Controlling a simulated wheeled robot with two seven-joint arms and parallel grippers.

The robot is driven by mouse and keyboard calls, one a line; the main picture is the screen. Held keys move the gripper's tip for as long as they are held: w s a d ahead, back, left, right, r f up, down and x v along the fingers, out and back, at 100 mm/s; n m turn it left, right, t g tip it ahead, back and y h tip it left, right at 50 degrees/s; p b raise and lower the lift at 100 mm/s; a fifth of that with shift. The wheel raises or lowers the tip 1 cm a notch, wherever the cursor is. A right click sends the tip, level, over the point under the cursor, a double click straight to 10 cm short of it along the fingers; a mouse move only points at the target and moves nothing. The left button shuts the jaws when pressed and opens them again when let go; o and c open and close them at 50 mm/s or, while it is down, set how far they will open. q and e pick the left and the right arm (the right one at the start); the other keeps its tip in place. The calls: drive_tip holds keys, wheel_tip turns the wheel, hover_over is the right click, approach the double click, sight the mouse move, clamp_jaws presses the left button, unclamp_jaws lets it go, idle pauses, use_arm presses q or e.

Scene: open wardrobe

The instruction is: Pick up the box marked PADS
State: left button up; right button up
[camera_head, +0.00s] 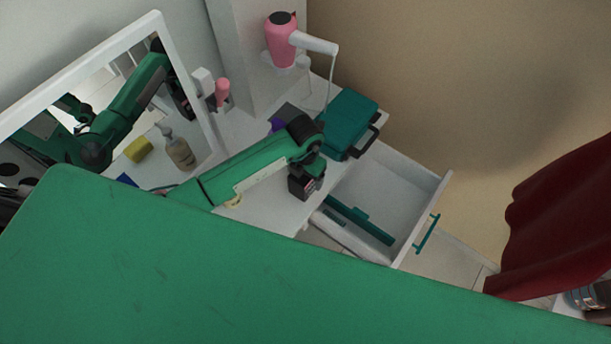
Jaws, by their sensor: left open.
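I cannot make out a box with the marking PADS in the head view. My left arm reaches in from the left over the white counter. My left gripper (304,187) is open and points down at the counter's edge, beside the open drawer. I cannot see anything between its fingers. A teal case (346,121) with a dark handle sits on the counter just beyond the gripper, and no lettering on it is readable. My right gripper is not in view.
The white drawer (436,190) is pulled out, with teal and dark items (360,219) inside. A pink hair dryer (281,45) stands at the back. A mirror (150,28) on the left reflects my arm and a bottle. A red curtain (560,220) hangs at right.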

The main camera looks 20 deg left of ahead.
use_arm(q)
wheel_tip(320, 180, down, 3)
drive_tip(key=shift+w+d+p, duration=0.1)
drive_tip(key=shift+p, duration=0.35)
drive_tip(key=shift+f, duration=0.2)
drive_tip(key=shift+c, duration=0.4)
drive_tip(key=c, duration=1.1)
drive_tip(key=shift+o, duration=0.2)
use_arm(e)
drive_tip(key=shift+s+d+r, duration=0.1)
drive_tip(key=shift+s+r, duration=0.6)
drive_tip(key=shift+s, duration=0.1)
use_arm(q)
drive_tip(key=shift+r, duration=0.1)
